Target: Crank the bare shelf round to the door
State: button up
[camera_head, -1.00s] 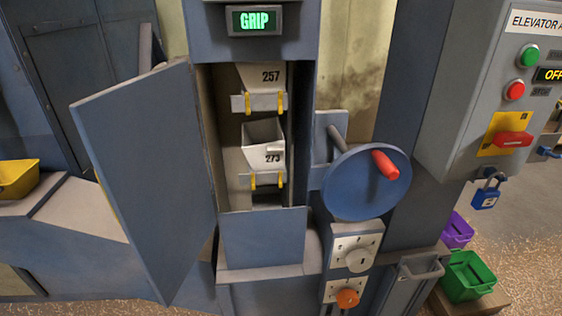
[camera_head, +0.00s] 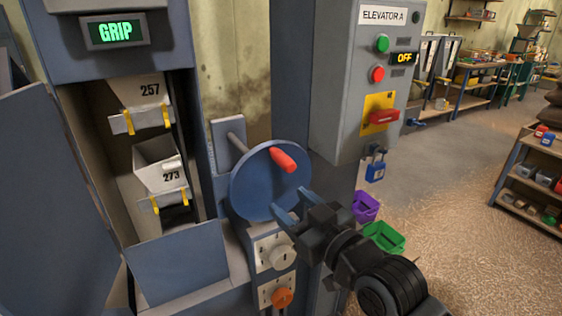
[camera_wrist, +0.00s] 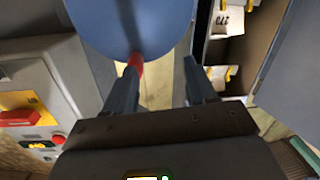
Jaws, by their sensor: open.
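The blue crank wheel (camera_head: 262,190) with its red handle (camera_head: 284,160) stands right of the open shaft in the head view. The handle sits at the wheel's upper right. My gripper (camera_head: 288,205) is open and empty in front of the wheel's lower right rim, below the handle. In the wrist view the handle (camera_wrist: 135,62) shows near the left finger of my gripper (camera_wrist: 155,80), not gripped. Inside the shaft, bucket 257 (camera_head: 135,90) is above bucket 273 (camera_head: 155,165), both on yellow-clipped shelves. No bare shelf can be made out.
The shaft door (camera_head: 45,190) swings open at the left. A grey box marked ELEVATOR A (camera_head: 350,80) reads OFF, with a red switch and blue padlock (camera_head: 376,168). Knob panels (camera_head: 281,257) sit below the wheel. Purple (camera_head: 365,206) and green bins (camera_head: 384,238) stand at right.

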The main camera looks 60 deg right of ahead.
aim_at(281, 160)
jog(key=shift+m+h, duration=0.3)
jog(key=shift+h, duration=0.5)
jog(key=d+r, duration=0.1)
jog(key=w+d+r, duration=0.1)
jog(key=d, duration=0.1)
jog(key=d+r, duration=0.1)
jog(key=d, duration=0.1)
jog(key=shift+w+d, duration=0.15)
jog(key=shift+p+x, duration=0.7)
jog(key=shift+x, duration=3.15)
jog(key=shift+c, duration=0.2)
grip_shut()
